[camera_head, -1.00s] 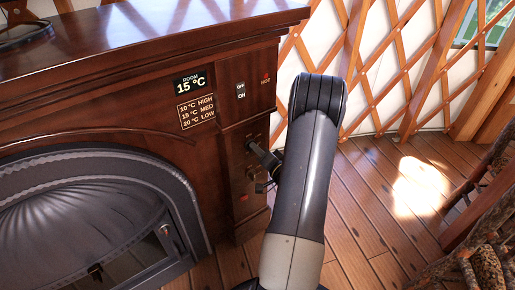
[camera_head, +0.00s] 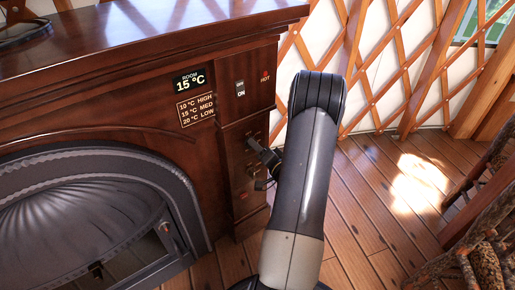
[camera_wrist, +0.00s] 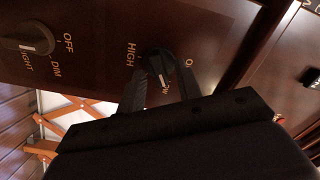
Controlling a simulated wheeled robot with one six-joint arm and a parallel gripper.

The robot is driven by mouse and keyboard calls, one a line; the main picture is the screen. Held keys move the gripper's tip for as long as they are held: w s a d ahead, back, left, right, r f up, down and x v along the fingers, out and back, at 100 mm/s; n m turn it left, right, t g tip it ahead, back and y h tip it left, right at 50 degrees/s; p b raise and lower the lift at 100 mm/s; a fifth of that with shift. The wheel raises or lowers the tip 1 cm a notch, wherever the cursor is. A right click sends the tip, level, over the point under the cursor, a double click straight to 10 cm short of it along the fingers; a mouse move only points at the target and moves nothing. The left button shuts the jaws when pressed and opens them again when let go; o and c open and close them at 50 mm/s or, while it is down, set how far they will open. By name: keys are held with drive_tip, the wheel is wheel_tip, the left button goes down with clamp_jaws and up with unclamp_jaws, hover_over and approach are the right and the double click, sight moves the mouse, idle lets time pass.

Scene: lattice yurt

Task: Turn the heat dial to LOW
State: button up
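The heat dial (camera_wrist: 158,54) is a dark round knob on the wood panel in the wrist view. HIGH is printed to its left, an O to its right, and a partly hidden label ending in W below it. Its pale mark points down, roughly toward that label. My gripper (camera_wrist: 160,76) has a finger on each side of the knob and appears closed on it; the contact itself is dark. In the head view, my gripper (camera_head: 264,160) is against the fireplace's right column, and it hides the dial there.
Another dial (camera_wrist: 26,44) marked OFF, DIM and BRIGHT is at the left in the wrist view. The fireplace (camera_head: 110,110) has a room display (camera_head: 189,83) reading 15 °C, an ON/OFF switch (camera_head: 240,90) and a red HOT light (camera_head: 265,74). Wood floor (camera_head: 360,200) is open to the right.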

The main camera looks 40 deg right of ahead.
drive_tip(key=shift+s, duration=0.1)
drive_tip(key=s+p, duration=0.1)
drive_tip(key=s, duration=0.9)
drive_tip(key=shift+s+a, duration=0.3)
drive_tip(key=shift+a, duration=0.15)
drive_tip(key=shift+w, duration=0.15)
drive_tip(key=w+b, duration=0.1)
drive_tip(key=w, duration=0.9)
drive_tip(key=shift+w+d, duration=0.3)
drive_tip(key=shift+d, duration=0.15)
